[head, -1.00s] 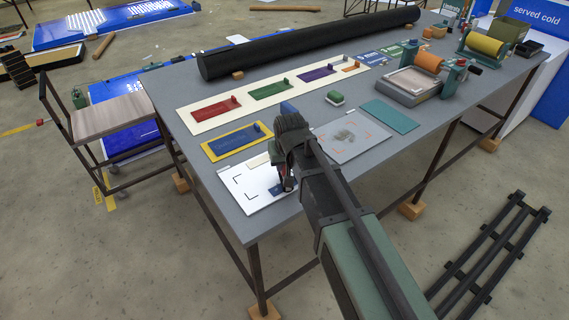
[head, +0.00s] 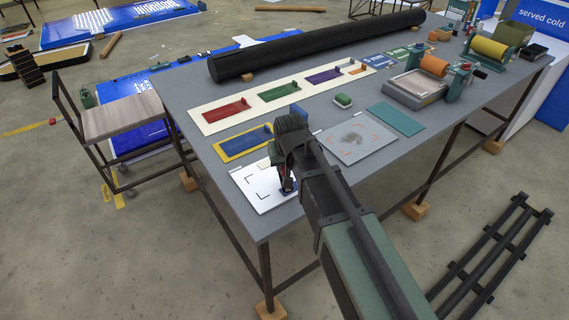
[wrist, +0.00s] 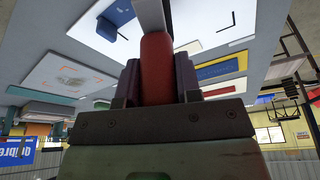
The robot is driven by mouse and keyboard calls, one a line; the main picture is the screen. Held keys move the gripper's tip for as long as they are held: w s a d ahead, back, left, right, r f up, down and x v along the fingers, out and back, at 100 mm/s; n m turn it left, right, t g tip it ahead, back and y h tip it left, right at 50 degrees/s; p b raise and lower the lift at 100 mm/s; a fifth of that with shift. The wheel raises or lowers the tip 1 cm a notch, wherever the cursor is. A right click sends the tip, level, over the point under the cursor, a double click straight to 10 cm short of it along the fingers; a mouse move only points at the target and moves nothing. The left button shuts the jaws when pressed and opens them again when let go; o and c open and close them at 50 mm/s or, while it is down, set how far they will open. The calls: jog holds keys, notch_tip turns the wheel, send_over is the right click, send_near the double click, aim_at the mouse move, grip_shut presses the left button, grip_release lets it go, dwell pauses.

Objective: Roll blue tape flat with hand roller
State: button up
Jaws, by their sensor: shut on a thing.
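My gripper (head: 287,186) is over the right part of a white board (head: 246,184) with black corner marks. In the wrist view my gripper (wrist: 157,78) is shut on a red-handled tool (wrist: 156,68) with a pale metal shank. The tool's far end is out of frame there and too small to make out in the head view; contact with the board cannot be told. A blue piece (wrist: 113,22) shows on a pale surface in the wrist view. Whether it is the blue tape I cannot tell.
A yellow-edged blue panel (head: 243,142) lies behind the white board. A grey board (head: 353,143) and teal mat (head: 396,119) lie to the right. A long black tube (head: 315,47) lies along the back. Machines with an orange roll (head: 433,66) and yellow roll (head: 487,48) stand at right.

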jog(key=shift+r+p, duration=2.05)
jog(key=shift+r, duration=0.4)
